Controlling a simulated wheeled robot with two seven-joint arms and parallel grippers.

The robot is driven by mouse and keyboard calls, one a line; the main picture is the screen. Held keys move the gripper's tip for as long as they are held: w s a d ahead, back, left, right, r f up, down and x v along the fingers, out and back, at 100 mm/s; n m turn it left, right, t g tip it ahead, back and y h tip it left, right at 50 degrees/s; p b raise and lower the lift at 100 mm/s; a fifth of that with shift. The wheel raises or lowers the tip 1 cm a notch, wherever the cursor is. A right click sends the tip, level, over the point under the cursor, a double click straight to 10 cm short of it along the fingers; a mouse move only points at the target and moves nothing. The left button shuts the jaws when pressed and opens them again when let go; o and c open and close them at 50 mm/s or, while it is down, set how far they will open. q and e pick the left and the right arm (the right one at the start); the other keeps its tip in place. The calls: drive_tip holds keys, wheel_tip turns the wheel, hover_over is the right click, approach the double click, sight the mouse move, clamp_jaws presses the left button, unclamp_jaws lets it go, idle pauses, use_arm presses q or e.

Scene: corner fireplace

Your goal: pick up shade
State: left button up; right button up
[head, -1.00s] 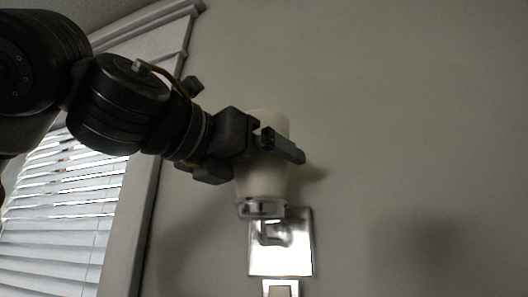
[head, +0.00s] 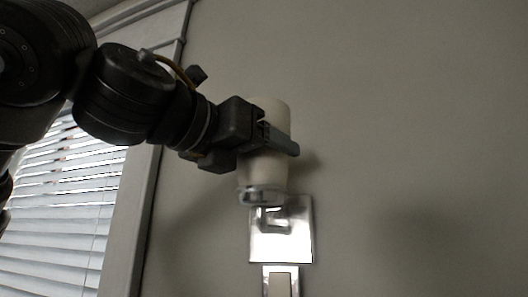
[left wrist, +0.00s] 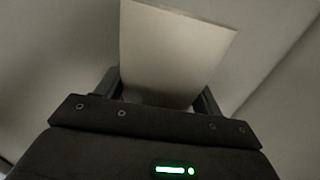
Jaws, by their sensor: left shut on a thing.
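The shade (head: 265,172) is a cream, roughly cylindrical lamp shade in the middle of the head view, with a shiny metal ring at its bottom. My left gripper (head: 280,142) comes in from the left and is shut on the shade around its middle. In the left wrist view the shade (left wrist: 170,50) stands up between the two fingers. Part of the shade is hidden behind the gripper. The shade is above a chrome wall lamp mount (head: 281,232); I cannot tell whether its ring still touches the mount's arm. My right gripper is not in view.
A plain grey wall (head: 420,120) lies behind the shade, with free room to the right. A window with white blinds (head: 65,205) and a pale frame is at the left, behind my left arm. A chrome strip (head: 281,283) runs down below the mount.

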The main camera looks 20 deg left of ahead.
sight(262, 101)
use_arm(q)
wheel_tip(262, 101, up, 9)
drive_tip(key=shift+p, duration=0.7)
wheel_tip(262, 101, up, 9)
drive_tip(key=p, duration=0.3)
drive_tip(key=shift+p, duration=0.4)
